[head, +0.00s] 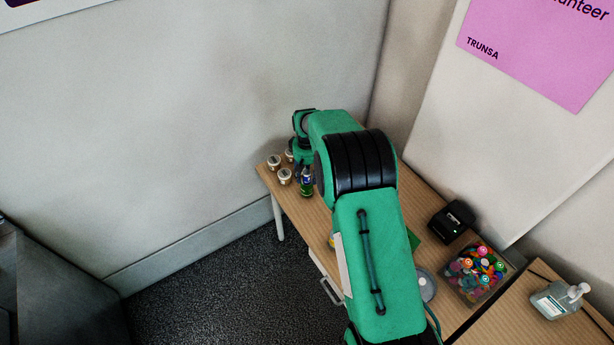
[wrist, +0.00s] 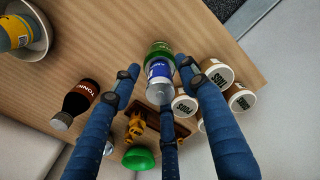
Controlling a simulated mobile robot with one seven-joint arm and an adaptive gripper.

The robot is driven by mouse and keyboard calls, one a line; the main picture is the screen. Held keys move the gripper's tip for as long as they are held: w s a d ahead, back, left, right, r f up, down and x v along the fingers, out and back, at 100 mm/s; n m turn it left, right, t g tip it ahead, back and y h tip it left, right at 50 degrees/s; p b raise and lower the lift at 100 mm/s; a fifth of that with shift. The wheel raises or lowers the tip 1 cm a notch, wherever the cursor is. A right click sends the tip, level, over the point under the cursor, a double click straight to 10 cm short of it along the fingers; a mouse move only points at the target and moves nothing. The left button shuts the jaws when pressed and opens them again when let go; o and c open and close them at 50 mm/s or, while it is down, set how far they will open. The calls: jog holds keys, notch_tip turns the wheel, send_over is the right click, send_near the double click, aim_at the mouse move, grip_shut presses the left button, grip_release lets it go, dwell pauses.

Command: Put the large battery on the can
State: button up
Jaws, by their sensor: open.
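In the wrist view a blue battery with a silver end (wrist: 159,72) appears to stand upright on a wider green can (wrist: 158,48). In the head view the blue battery (head: 307,178) shows above the green can (head: 306,191) near the table's far left end. My gripper (wrist: 160,76) is open, its fingers spread on either side of the battery with a gap visible at the sides. In the head view my gripper (head: 303,160) is small and partly hidden by my arm. Whether the battery rests squarely on the can cannot be told.
A dark tonic bottle (wrist: 78,100), a gold figure (wrist: 135,126) and a bowl (wrist: 38,45) are nearby. A bin of colourful items (head: 478,270) sits at the table's near end.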

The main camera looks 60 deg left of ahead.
aim_at(307, 172)
notch_tip(307, 172, up, 12)
jog(key=shift+f, duration=0.2)
dwell(0.4)
dwell(0.5)
jog(key=shift+d, duration=0.1)
dwell(0.4)
